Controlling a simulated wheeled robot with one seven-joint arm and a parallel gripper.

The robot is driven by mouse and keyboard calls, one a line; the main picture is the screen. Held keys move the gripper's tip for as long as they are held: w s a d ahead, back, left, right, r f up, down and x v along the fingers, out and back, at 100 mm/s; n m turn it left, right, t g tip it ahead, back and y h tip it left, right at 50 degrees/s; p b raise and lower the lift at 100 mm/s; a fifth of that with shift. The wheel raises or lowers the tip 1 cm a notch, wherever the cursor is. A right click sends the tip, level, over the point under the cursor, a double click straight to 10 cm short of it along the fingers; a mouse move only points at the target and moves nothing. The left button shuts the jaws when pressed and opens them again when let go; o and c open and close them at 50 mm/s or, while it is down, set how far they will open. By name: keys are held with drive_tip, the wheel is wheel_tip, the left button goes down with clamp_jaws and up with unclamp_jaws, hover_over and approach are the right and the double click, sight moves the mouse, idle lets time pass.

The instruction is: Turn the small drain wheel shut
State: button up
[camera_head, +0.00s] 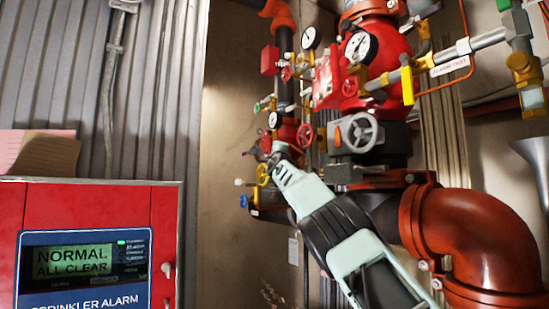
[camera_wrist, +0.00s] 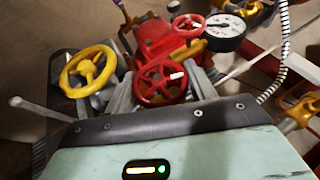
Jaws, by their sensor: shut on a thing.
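A small red wheel (camera_wrist: 160,82) sits between the two grey fingers of my gripper (camera_wrist: 163,90) in the wrist view. The fingers are shut on it, one at each side of the rim; a pale mark shows on the rim's right side. In the head view my gripper (camera_head: 275,157) reaches in from the lower right to the small valves left of the big red riser. The small red wheel (camera_head: 266,145) shows there just past the fingertips, partly hidden. A yellow wheel (camera_wrist: 88,70) stands close left of my gripper, apart from it; it also shows in the head view (camera_head: 263,174).
Another red wheel (camera_wrist: 188,26) and a pressure gauge (camera_wrist: 226,32) lie beyond. A grey handwheel (camera_head: 359,132) and a large red elbow pipe (camera_head: 478,235) crowd my arm's right. A red alarm panel (camera_head: 90,240) reading "NORMAL ALL CLEAR" is at left.

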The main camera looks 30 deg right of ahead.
drive_tip(key=shift+w+f+m+t+h+b, duration=0.1)
drive_tip(key=shift+f+m+t+h+b, duration=0.15)
drive_tip(key=shift+m+t+h+b, duration=0.25)
drive_tip(key=shift+m+t+h, duration=0.3)
drive_tip(key=shift+r+m+h, duration=0.1)
drive_tip(key=shift+m+h, duration=0.4)
drive_tip(key=shift+h, duration=0.1)
drive_tip(key=o, duration=1)
drive_tip(key=shift+r, duration=0.1)
